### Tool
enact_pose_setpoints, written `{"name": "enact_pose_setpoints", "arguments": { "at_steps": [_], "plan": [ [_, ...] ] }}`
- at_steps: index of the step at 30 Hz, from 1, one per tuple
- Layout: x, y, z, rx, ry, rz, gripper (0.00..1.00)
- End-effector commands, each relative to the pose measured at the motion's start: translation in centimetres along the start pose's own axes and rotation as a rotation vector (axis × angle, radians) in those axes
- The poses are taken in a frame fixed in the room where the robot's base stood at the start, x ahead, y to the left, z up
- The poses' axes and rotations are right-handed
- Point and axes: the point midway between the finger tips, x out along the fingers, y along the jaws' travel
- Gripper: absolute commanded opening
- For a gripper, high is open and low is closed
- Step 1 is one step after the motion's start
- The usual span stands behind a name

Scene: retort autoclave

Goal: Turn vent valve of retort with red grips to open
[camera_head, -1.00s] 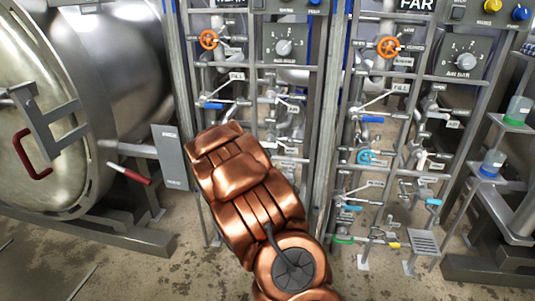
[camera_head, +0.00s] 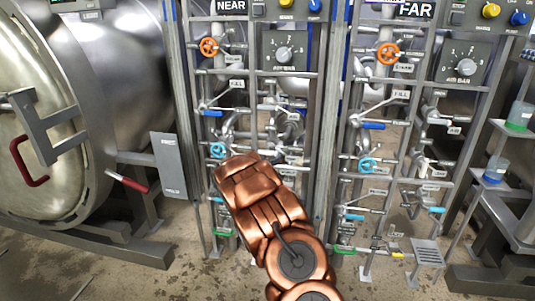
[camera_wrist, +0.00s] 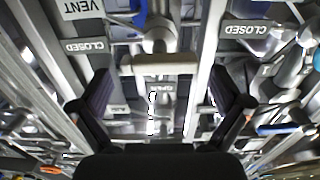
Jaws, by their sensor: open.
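The retort (camera_head: 125,75) with red grips stands at the left in the head view; one red grip (camera_head: 25,160) is on its door and another (camera_head: 127,182) on a lever beside it. In the wrist view, a pale crossbar handle (camera_wrist: 165,65) sits on a metal valve body, near a VENT label (camera_wrist: 82,9). CLOSED labels (camera_wrist: 90,46) stand on both sides, and a small plate (camera_wrist: 155,98) lies below the handle. My gripper (camera_wrist: 160,88) is open, with its dark fingers on either side of the handle's line, apart from it. In the head view my copper arm hides the gripper.
The NEAR panel (camera_head: 232,6) has an orange wheel (camera_head: 208,47), a blue wheel (camera_head: 218,150) and a dial (camera_head: 284,54). The FAR panel (camera_head: 415,11) with similar valves stands to its right. Pipes and frame bars crowd my gripper. Floor shows in front.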

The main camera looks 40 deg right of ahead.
Motion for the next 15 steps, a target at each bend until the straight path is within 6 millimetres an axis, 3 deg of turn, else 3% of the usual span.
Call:
{"name": "enact_pose_setpoints", "arguments": {
  "at_steps": [6,15],
  "plan": [
    [1.7,0.1,0.3,0.000,-0.005,0.001,1.00],
    [2.3,0.0,0.2,0.000,-0.005,0.000,1.00]
  ]
}}
